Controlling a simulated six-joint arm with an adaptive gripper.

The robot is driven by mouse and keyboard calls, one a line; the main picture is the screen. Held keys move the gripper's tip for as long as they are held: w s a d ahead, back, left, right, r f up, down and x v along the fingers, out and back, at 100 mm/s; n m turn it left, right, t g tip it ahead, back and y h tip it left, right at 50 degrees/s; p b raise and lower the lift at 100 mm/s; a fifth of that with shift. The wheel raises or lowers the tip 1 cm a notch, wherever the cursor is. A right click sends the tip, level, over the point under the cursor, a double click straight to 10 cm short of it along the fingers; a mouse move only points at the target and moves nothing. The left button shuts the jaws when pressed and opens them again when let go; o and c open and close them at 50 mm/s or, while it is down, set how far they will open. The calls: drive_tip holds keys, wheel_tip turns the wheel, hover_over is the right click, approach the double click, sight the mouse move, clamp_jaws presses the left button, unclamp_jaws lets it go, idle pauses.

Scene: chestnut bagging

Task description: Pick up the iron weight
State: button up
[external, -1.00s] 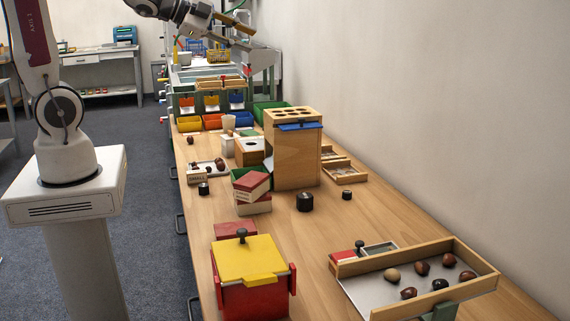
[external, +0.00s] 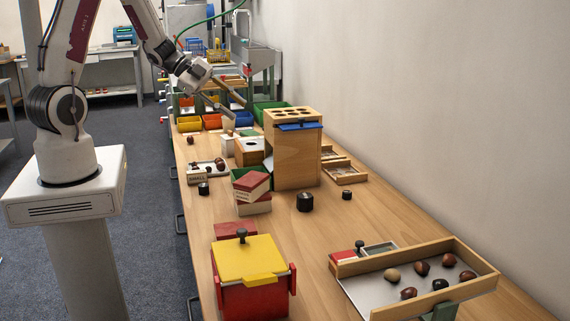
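Several dark, weight-like pieces stand on the wooden table. The largest is a black iron weight (external: 305,202) with a short knob, upright on bare wood in front of the tall wooden box. A smaller black weight (external: 347,195) stands to its right. Another small black weight (external: 204,188) stands at the left, by the tray marked SMALL. I cannot tell which one the task means. My gripper (external: 239,110) is open and empty, with its two fingers apart.
The tall wooden box (external: 297,160) with holes on top stands mid-table. A yellow-lidded red box (external: 250,262) and a chestnut tray (external: 478,258) are nearer. Bare table lies between.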

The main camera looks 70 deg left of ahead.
drive_tip(key=s+a+f+n+h, duration=0.2)
drive_tip(key=s+a+f+h, duration=0.1)
drive_tip(key=s+f, duration=0.65)
drive_tip(key=n+t, duration=0.1)
drive_tip(key=n, duration=0.3)
approach(201, 184)
drive_tip(key=s+a, duration=0.1)
drive_tip(key=shift+s+r+h, duration=0.1)
drive_tip(key=shift+s+h, duration=0.05)
drive_tip(key=shift+h, duration=0.25)
drive_tip(key=shift+x, duration=3)
drive_tip(key=shift+x, duration=2.95)
drive_tip(key=shift+a, duration=0.1)
